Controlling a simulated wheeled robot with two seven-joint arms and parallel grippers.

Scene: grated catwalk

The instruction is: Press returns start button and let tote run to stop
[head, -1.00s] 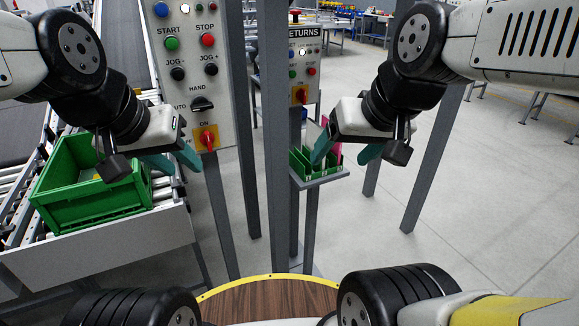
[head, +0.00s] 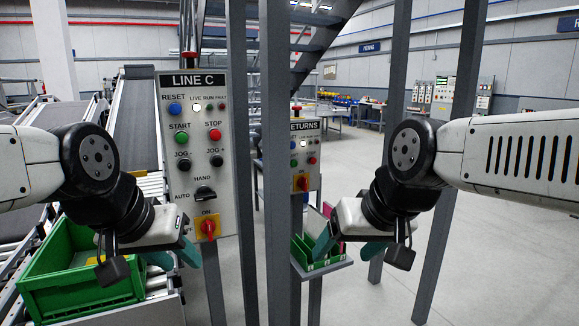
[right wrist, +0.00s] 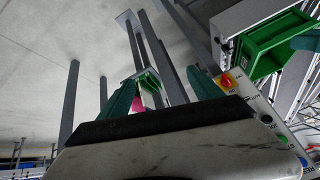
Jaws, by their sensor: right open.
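The grey RETURNS panel (head: 316,182) stands on a post in the middle of the head view, partly hidden on its left by a nearer post. Its small green button (head: 293,162) sits left of a red one (head: 312,160). A green tote (head: 40,295) rests on the conveyor at lower left; it is unclear which line it belongs to. My left gripper (head: 174,258) looks open and empty, in front of and below the LINE C panel. My right gripper (head: 348,249) is open and empty, below and right of the RETURNS panel. Its teal fingers (right wrist: 162,95) are spread in the right wrist view.
The larger LINE C panel (head: 198,140) stands nearer, with its own green button (head: 181,138). Grey posts (head: 273,120) rise between and beside the panels. A small shelf (head: 330,266) with green bins is behind my right gripper. Open floor (head: 490,270) lies to the right.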

